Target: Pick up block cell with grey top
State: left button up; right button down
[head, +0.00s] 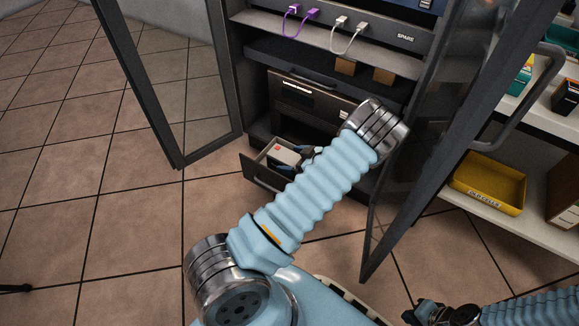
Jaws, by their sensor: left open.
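A pale block with a light grey top and a small red mark (283,155) sits in the open drawer (264,175) low in the cabinet. I take it to be the block cell; its right side is partly covered. My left gripper (308,155) is open at the drawer, just right of the block and largely hidden behind my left arm. I cannot tell whether it touches the block. My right gripper (428,312) is at the bottom right edge, far from the drawer, dark and small; its jaws are unclear.
The cabinet's glass doors stand open on the left (165,80) and right (440,120). Purple cables (300,18) and white cables (349,37) hang on the upper panel. A yellow bin (488,185) stands on the right shelf.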

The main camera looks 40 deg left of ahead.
pick_arm(q)
grip_shut()
jog(key=shift+r, duration=0.1)
dwell(0.4)
jog(key=shift+r, duration=0.1)
